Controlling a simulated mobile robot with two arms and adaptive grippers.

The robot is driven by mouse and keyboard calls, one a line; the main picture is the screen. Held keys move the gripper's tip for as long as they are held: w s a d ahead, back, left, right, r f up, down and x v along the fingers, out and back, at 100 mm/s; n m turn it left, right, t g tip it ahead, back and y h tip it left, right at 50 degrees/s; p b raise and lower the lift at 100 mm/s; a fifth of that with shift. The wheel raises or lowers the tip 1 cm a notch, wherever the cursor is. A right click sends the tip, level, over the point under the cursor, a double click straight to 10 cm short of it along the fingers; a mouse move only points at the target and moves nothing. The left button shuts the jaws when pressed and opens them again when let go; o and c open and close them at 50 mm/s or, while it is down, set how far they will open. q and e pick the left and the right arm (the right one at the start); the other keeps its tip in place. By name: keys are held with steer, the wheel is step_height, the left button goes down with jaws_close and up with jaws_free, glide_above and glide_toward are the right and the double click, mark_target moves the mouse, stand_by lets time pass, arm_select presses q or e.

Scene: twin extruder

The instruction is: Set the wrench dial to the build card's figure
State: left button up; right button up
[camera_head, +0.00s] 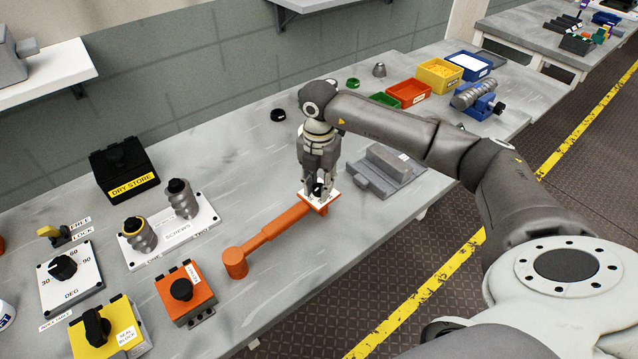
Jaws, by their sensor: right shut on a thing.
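An orange torque wrench (268,236) lies on the grey bench, its round head toward the lower left. At its far end is a small white dial plate (331,203) with a dark knob. My right gripper (318,190) points down over this plate and is shut on the dial knob. The fingers hide most of the knob and the scale, so the setting cannot be read. I cannot make out a build card or its figure. My left gripper is not in view.
Left on the bench are a black DRY STORE box (124,172), a SCREWS plate (196,238), an angle dial (72,282), an orange box (185,295) and a yellow SEAL BLOCK box (108,335). A grey fixture (385,175) stands right of the gripper. Coloured bins (440,75) stand behind.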

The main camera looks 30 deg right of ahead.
mark_target(319, 187)
steer(key=shift+m, duration=0.9)
steer(key=o, duration=1.1)
steer(key=shift+c, duration=0.2)
step_height(319, 187, up, 12)
